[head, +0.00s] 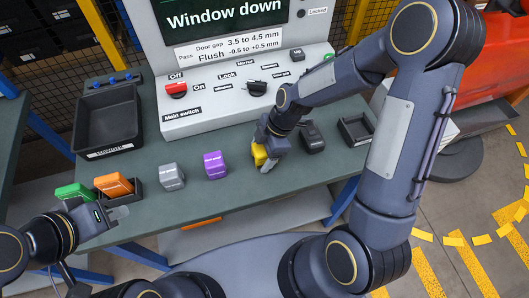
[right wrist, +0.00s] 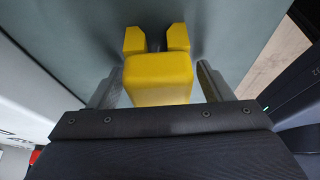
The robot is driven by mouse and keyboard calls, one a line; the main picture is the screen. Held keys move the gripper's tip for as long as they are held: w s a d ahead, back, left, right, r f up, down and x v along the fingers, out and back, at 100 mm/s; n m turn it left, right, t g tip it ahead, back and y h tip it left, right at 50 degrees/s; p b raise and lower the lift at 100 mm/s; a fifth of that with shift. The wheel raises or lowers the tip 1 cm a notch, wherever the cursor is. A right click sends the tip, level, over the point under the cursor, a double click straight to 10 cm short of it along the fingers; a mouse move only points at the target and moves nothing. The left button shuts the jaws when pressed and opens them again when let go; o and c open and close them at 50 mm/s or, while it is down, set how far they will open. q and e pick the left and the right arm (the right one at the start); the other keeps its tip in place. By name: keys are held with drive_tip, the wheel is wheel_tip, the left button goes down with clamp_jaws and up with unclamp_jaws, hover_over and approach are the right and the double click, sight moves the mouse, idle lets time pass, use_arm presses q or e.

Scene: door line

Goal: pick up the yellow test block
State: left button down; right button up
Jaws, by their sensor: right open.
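The yellow test block (head: 259,155) is on the grey-green bench, partly hidden behind my right gripper (head: 268,160) in the head view. In the right wrist view, the block (right wrist: 158,78) shows a broad yellow body with two smaller yellow parts beyond it. My right gripper (right wrist: 157,88) is open, with one finger on each side of the block. A gap shows between the block and each finger. My left gripper (head: 122,206) is at the bench's front left, empty, its fingers apart, near an orange block (head: 113,185).
A grey block (head: 171,177) and a purple block (head: 214,165) stand left of the yellow one. A dark block (head: 312,138) and a small black tray (head: 356,130) are to its right. A control panel (head: 225,112) stands behind; a black bin (head: 107,121) is at left.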

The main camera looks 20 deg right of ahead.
drive_tip(key=shift+c, duration=0.3)
drive_tip(key=c, duration=1.2)
drive_tip(key=shift+r, duration=0.15)
